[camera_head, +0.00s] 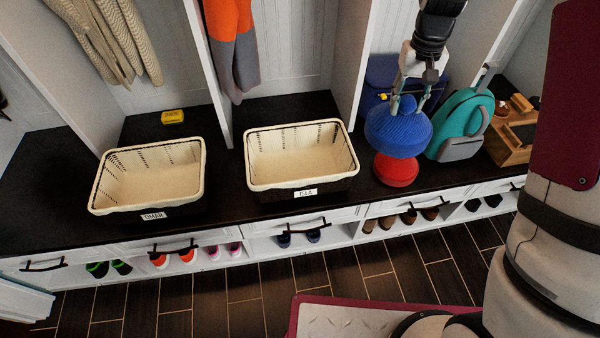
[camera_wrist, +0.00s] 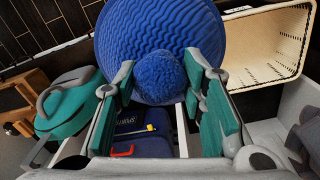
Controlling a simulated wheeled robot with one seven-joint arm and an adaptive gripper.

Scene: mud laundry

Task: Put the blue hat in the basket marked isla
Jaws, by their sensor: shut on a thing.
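The blue knit hat (camera_head: 397,130) hangs in my gripper (camera_head: 408,97) above the bench, to the right of the baskets. In the wrist view the hat (camera_wrist: 150,40) fills the upper middle, and my gripper (camera_wrist: 163,88) is shut on its pompom. The basket marked ISLA (camera_head: 300,184) is cream-lined, stands on the black bench and looks empty. Part of a cream-lined basket also shows at the upper right of the wrist view (camera_wrist: 262,82). The basket marked OMAR (camera_head: 120,208) stands further left and also looks empty.
A red hat (camera_head: 396,172) lies on the bench below the blue hat. A teal backpack (camera_head: 462,120), a dark blue bag (camera_head: 378,72) and a wooden organizer (camera_head: 508,146) stand near it. A white divider (camera_head: 352,85) rises between the ISLA basket and the blue hat.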

